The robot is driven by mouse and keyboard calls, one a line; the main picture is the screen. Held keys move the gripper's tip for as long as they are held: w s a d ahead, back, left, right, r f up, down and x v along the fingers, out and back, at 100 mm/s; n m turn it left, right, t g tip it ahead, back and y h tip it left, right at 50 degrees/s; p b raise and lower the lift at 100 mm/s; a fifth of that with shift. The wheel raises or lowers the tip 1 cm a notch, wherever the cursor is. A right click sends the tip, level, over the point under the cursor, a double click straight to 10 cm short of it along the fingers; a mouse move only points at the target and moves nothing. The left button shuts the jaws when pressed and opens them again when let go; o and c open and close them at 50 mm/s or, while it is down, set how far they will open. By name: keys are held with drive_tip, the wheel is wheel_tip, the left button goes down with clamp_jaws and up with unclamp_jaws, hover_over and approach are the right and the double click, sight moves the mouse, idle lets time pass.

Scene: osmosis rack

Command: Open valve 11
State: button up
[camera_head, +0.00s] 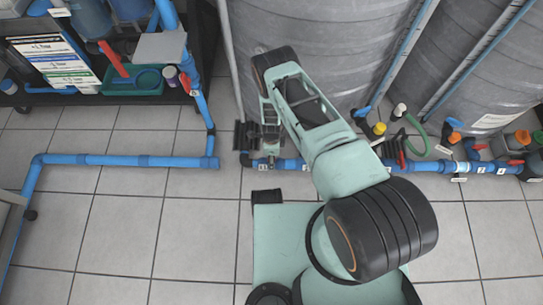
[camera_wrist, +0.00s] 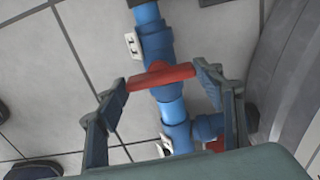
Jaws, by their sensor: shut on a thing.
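In the wrist view, a red valve handle (camera_wrist: 160,77) lies crosswise over a blue pipe (camera_wrist: 172,112). A white label (camera_wrist: 133,45) beside the pipe seems to read 11. My gripper (camera_wrist: 161,76) has one finger at each end of the handle and is shut on it. In the head view, my gripper (camera_head: 262,150) is down at the blue floor pipe (camera_head: 290,164), in front of the large grey tank (camera_head: 320,45). The handle is hidden there by my gripper and arm.
Another red handle (camera_wrist: 216,145) shows partly in the wrist view. In the head view, several valves and labels line the pipe on the right, near a green hose (camera_head: 418,140). A rack with a green tray (camera_head: 132,80) stands at left.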

drive_tip(key=shift+f, duration=0.1)
drive_tip(key=n+b, duration=0.2)
drive_tip(key=n, duration=0.1)
drive_tip(key=n+b, duration=0.3)
drive_tip(key=n, duration=0.2)
drive_tip(key=shift+n, duration=0.3)
drive_tip(key=n, duration=0.4)
drive_tip(key=shift+n, duration=2.6)
drive_tip(key=o, duration=1.2)
drive_tip(key=shift+c, duration=0.2)
drive_tip(key=shift+r, duration=0.2)
